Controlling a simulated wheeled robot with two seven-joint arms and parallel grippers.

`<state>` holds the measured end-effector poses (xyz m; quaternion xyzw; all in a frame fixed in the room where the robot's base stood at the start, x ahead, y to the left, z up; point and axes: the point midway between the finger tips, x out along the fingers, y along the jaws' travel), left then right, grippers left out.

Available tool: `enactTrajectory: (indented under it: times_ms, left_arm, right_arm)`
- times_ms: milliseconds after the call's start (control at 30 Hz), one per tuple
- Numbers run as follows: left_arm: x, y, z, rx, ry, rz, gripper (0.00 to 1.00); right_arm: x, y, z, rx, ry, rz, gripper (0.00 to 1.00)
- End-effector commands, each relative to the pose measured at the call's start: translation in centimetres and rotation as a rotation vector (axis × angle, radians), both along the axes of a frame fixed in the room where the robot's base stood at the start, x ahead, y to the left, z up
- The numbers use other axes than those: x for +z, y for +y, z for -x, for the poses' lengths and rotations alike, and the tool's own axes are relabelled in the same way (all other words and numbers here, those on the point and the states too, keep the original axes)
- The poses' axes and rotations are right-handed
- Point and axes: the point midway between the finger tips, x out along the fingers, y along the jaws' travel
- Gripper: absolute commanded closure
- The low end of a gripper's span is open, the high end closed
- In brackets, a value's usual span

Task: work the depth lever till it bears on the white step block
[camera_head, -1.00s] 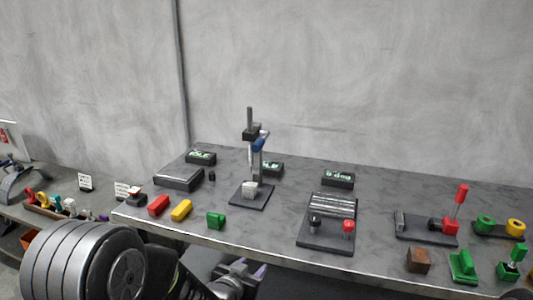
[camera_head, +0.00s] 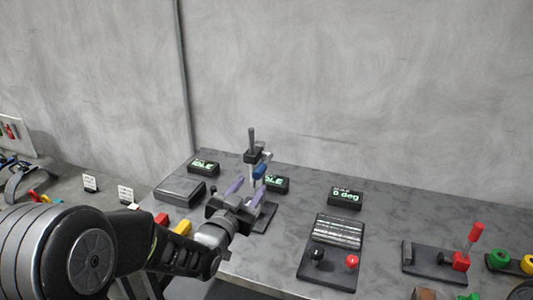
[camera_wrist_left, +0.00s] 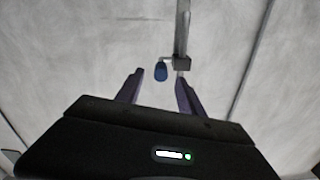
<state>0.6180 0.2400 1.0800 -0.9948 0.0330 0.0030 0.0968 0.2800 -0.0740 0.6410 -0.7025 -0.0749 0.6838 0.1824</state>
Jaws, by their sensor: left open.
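The depth lever, a blue handle (camera_head: 260,171) on the upright metal post (camera_head: 252,138), is just beyond my left gripper (camera_head: 247,183). The gripper's two purple fingers are open, and nothing is seen held. In the left wrist view the blue handle (camera_wrist_left: 161,72) appears between the open fingers of the left gripper (camera_wrist_left: 158,78), nearer the left finger; contact cannot be told. The post's dark base plate (camera_head: 266,216) shows partly behind the gripper. The white step block is hidden behind my gripper now.
Two displays reading IDLE (camera_head: 203,167) (camera_head: 276,184) stand near the post. A display reading 0 deg (camera_head: 345,199) is to the right. A plate with black and red knobs (camera_head: 328,272) and a red-handled lever (camera_head: 475,233) lie further right. Red and yellow blocks (camera_head: 183,227) are near my arm.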

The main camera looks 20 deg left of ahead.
Motion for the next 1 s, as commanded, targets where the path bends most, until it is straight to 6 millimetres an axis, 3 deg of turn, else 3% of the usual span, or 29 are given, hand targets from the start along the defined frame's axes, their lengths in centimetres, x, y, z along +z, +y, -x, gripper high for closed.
enactTrajectory:
  times_ms: [67,467,1000]
  left_arm:
    - [0.7,0.1,0.0,0.000,-0.011,-0.002,0.55]
    - [0.5,0.1,-0.3,0.001,-0.011,-0.003,0.55]
    - [0.6,-0.2,-6.9,0.002,-0.010,-0.005,0.55]
  right_arm:
    - [0.3,0.0,0.1,0.002,0.002,0.000,0.64]
    - [0.2,0.0,0.1,0.001,0.003,0.000,0.64]
    - [0.9,0.0,0.2,0.000,0.006,0.001,0.64]
